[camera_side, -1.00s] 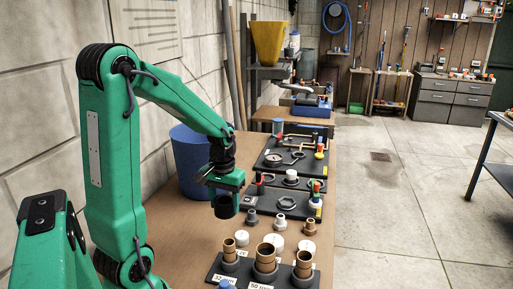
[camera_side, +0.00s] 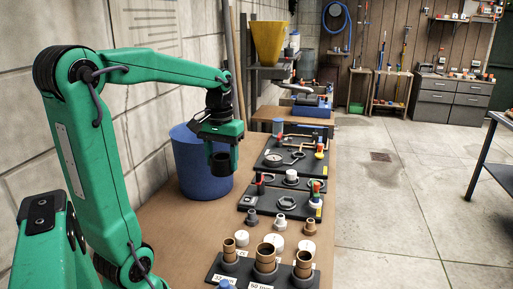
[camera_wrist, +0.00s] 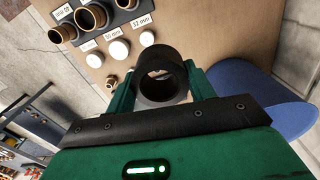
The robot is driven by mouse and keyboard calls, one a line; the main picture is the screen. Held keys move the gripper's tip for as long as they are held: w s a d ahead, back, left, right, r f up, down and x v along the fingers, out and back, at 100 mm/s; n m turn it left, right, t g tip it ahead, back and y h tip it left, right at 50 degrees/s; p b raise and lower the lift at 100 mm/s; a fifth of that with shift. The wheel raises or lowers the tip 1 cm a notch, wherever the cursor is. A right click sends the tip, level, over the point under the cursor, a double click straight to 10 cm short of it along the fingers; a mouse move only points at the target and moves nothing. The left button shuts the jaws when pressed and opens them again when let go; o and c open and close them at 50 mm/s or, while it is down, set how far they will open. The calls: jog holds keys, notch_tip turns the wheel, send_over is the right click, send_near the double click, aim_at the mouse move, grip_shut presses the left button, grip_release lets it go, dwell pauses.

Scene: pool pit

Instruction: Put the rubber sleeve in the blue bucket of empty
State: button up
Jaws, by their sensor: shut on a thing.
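My gripper (camera_side: 220,150) is shut on the black rubber sleeve (camera_side: 220,164), a short hollow ring. In the wrist view the sleeve (camera_wrist: 160,88) sits between the two green fingers, with its open bore showing. The blue bucket (camera_side: 193,178) stands on the table by the wall. In the side view the sleeve overlaps the bucket's right part, in front of it; I cannot tell whether it is over the opening. In the wrist view the bucket (camera_wrist: 262,103) is to the right of the sleeve, partly hidden by my gripper. The bucket's inside is hidden.
A dark rack with brown pipe pieces (camera_side: 265,257) stands at the front of the table. White caps (camera_side: 277,242) and small fittings lie behind it. Dark boards with tools (camera_side: 290,158) lie farther back. Bare table (camera_side: 180,232) shows in front of the bucket.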

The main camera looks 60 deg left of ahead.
notch_tip(320, 180, up, 5)
jog(key=n, duration=3.3)
send_over(197, 182)
jog(key=w+a, duration=0.3)
jog(key=a, duration=0.2)
notch_tip(197, 182, down, 11)
jog(key=shift+s, duration=0.15)
notch_tip(197, 182, down, 18)
jog(key=shift+r, duration=0.1)
jog(key=shift+f, duration=0.2)
